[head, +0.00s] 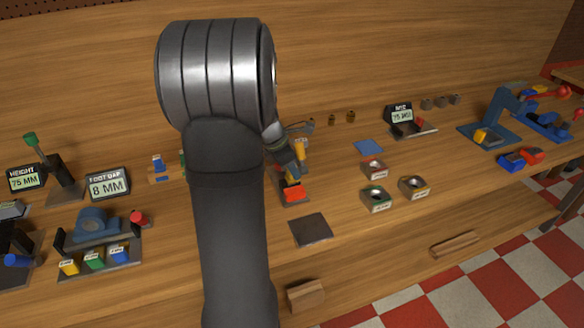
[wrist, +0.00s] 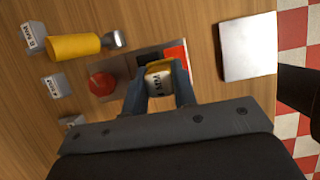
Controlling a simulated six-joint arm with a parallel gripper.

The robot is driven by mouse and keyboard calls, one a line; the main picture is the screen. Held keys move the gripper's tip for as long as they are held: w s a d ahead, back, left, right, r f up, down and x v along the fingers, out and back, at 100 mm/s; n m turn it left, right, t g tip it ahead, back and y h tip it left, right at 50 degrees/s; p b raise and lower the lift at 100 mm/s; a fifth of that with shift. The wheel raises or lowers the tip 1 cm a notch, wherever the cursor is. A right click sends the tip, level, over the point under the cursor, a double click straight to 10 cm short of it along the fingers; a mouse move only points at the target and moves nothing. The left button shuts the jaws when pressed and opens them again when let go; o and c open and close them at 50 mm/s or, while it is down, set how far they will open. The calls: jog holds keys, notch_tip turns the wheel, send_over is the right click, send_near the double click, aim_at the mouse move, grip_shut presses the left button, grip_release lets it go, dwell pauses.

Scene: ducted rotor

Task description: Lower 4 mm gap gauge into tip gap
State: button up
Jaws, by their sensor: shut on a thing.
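My gripper (wrist: 158,82) is shut on a small yellow block with a pale, dark-lettered face, seemingly the gap gauge (wrist: 157,72). Its lettering is too small to read. In the wrist view the gauge overlaps a grey metal plate (wrist: 128,70) with a red round knob (wrist: 102,83) on the left and a red block (wrist: 176,54) on the right. Whether it touches the plate I cannot tell. In the head view my gripper (head: 291,171) is partly hidden behind my arm, above a red piece (head: 294,193). I cannot make out the rotor's tip gap.
A yellow-handled tool (wrist: 75,46) lies close left, beside several grey labelled blocks. A dark square plate (head: 310,230) lies in front and has bare bench around it. A fixture with a blue part (head: 93,224) stands left; a blue clamp-like device (head: 507,115) stands right.

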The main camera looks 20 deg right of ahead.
jog(key=shift+f, duration=1.3)
dwell(0.4)
dwell(0.5)
jog(key=o, duration=1.1)
jog(key=shift+c, duration=0.2)
jog(key=v, duration=1.7)
jog(key=shift+r, duration=0.25)
